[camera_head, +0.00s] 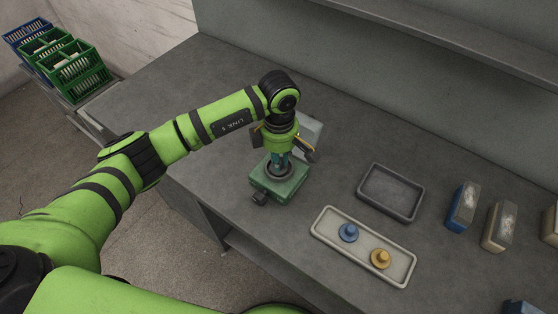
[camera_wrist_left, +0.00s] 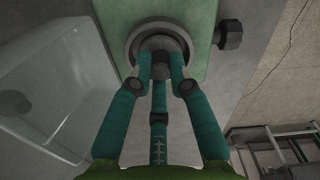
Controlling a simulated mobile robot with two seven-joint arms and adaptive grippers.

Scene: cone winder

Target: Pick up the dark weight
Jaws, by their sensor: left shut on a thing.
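The dark weight (camera_wrist_left: 160,43) is a round grey piece with a knob, inside the ring on top of a green box (camera_wrist_left: 188,10). In the head view the green box (camera_head: 279,188) stands on the bench, and the weight is mostly hidden by my fingers. My left gripper (camera_head: 281,163) points down onto it from above. In the wrist view its teal fingers (camera_wrist_left: 160,68) are closed around the weight's knob. I cannot tell whether the weight is lifted off its seat. My right gripper is not in view.
A pale tray (camera_head: 328,245) holds a blue weight (camera_head: 348,232) and a yellow weight (camera_head: 380,258). An empty dark tray (camera_head: 390,192) lies behind it. A clear bin (camera_head: 309,130) stands behind the green box. Several blocks (camera_head: 462,206) stand at the right. Crates (camera_head: 75,75) are at far left.

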